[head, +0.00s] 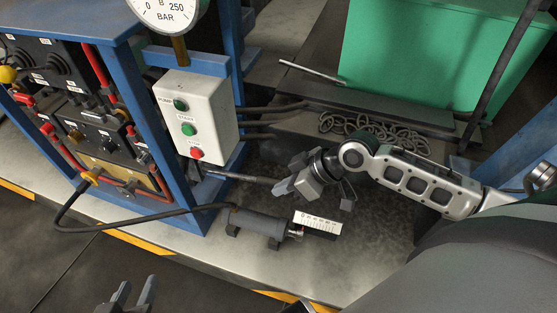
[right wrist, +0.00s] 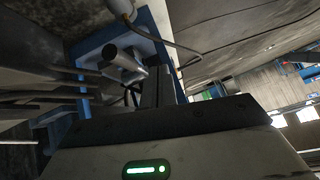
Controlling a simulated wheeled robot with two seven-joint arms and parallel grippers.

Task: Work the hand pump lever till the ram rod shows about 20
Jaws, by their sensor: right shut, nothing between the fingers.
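A dark lever rod (head: 240,177) sticks out to the right from the blue frame, low behind the control box. My right gripper (head: 282,188) is at its free end, shut and empty; whether it touches the rod cannot be told. In the right wrist view my fingers (right wrist: 163,88) are together, with a grey metal cylinder (right wrist: 124,64) beside them. The dark ram cylinder (head: 258,222) lies on the grey plate. A white scale (head: 318,223) stands at its right end; its marks are too small to read, and the rod hardly shows. My left gripper (head: 128,298) is open and empty at the bottom edge.
A pressure gauge (head: 166,8) tops the white control box (head: 197,118) on the blue frame (head: 195,208). A black hose (head: 140,219) runs to the ram. Chain (head: 365,126) and a green box (head: 430,55) lie behind. The plate right of the scale looks clear.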

